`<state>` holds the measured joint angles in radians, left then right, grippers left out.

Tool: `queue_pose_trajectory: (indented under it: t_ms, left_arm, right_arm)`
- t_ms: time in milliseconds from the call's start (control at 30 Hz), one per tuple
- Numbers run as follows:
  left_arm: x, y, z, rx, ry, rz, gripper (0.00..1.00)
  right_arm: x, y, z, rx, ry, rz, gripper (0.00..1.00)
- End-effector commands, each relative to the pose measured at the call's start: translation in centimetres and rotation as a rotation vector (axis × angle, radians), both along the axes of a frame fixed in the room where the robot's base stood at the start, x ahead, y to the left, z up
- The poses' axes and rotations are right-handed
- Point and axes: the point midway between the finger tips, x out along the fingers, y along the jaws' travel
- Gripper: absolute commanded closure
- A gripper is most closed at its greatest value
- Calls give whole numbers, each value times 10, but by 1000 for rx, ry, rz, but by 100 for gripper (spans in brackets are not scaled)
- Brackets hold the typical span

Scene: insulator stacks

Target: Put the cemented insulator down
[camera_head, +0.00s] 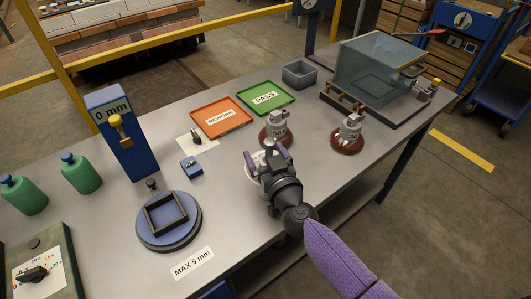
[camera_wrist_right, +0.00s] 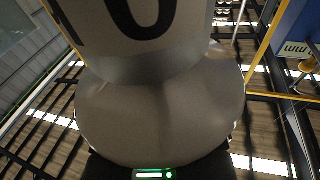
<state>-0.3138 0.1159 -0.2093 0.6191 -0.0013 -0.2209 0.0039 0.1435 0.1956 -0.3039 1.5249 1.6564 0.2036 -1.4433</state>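My right gripper (camera_head: 266,157) is low at the front right part of the table, its two fingers apart around a pale insulator (camera_head: 254,168) that it mostly hides. In the right wrist view a grey-white insulator (camera_wrist_right: 160,115) with dark digits fills the middle, very close to the camera. The fingertips do not show there, so I cannot tell whether they press on it or whether it rests on the table. Two more insulators with grey caps and brown discs stand upright behind and to the right, one marked 50 (camera_head: 277,128) and one marked 30 (camera_head: 349,135). My left gripper is out of view.
An orange REWORK tray (camera_head: 222,129) and a green PASS tray (camera_head: 266,109) lie behind. A clear box (camera_head: 375,75) stands back right.

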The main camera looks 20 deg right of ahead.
Motion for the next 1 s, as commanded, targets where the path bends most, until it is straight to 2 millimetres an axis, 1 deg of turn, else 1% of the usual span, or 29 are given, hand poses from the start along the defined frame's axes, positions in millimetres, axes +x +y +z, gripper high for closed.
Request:
queue_pose_trajectory:
  t_ms: [133, 233, 367, 600, 700, 833, 1000]
  left_arm:
    - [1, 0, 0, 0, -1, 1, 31]
    - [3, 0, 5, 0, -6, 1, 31]
    - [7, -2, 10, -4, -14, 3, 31]
    - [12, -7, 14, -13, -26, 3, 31]
    - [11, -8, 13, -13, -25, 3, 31]
    - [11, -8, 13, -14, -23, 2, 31]
    - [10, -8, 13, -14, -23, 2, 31]
  right_arm:
    - [0, 0, 0, 0, 0, 0, 5]
    - [-2, 0, 5, 0, 0, 0, 5]
    - [-27, -2, 4, -2, 3, 1, 5]
    - [-88, -8, 3, -2, 3, 2, 5]
    - [-107, -9, 2, -2, 3, 1, 5]
    - [-118, -10, 3, 0, 0, 0, 5]
    - [-120, -10, 4, 0, 0, 0, 5]
